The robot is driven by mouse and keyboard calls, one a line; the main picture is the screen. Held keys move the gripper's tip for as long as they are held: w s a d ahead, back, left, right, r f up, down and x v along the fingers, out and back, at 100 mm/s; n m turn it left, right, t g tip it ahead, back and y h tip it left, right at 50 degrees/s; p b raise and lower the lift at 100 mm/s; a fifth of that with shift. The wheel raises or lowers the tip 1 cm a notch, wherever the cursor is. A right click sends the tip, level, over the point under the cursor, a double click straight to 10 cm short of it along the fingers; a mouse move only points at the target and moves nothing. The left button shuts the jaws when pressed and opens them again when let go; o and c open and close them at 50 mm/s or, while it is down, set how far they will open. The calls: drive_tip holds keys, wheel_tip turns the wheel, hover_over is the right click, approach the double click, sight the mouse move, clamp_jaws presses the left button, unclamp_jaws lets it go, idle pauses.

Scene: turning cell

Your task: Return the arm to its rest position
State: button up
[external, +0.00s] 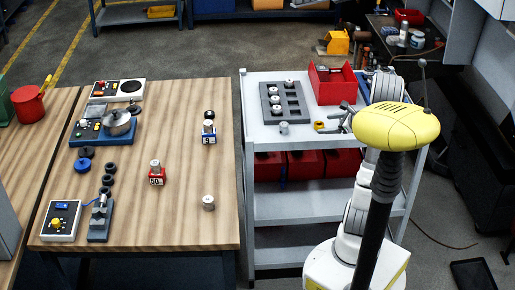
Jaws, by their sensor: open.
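My gripper (342,121) is at the right part of the white cart's top shelf (254,100), in front of the red bin (334,84). It looks small and dark, with its jaws open and nothing visible between them. A small yellow and black item (320,126) lies just left of it; I cannot tell whether they touch. My white arm is folded beside the cart, partly hidden by my yellow head and dark column.
A dark rack (292,115) with several metal parts and a loose metal cylinder (284,128) stand on the cart. The wooden table (185,180) at left carries gauges, a scale and small parts. A dark cabinet stands at right.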

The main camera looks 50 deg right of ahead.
drive_tip(key=w+a+r+n+g+p, duration=0.1)
drive_tip(key=w+a+r+n+p, duration=0.1)
drive_tip(key=a+r+n, duration=0.55)
drive_tip(key=w+a+r+n+g+y+p, duration=0.1)
drive_tip(key=a+r+n+g, duration=0.15)
drive_tip(key=a+n, duration=0.9)
drive_tip(key=w+a+r+n+g+p, duration=0.1)
drive_tip(key=w+a+r+n+p, duration=0.1)
drive_tip(key=a+r+n, duration=0.7)
drive_tip(key=s+a+f+n+g, duration=0.1)
drive_tip(key=s+a+n, duration=0.1)
drive_tip(key=s, duration=0.6)
drive_tip(key=s+a+f+n+p, duration=0.1)
drive_tip(key=s+a, duration=0.3)
drive_tip(key=s, duration=0.5)
drive_tip(key=shift+s+f+n+g, duration=0.25)
drive_tip(key=shift+f+n+g, duration=0.15)
drive_tip(key=shift+n, duration=0.4)
drive_tip(key=shift+a, duration=0.1)
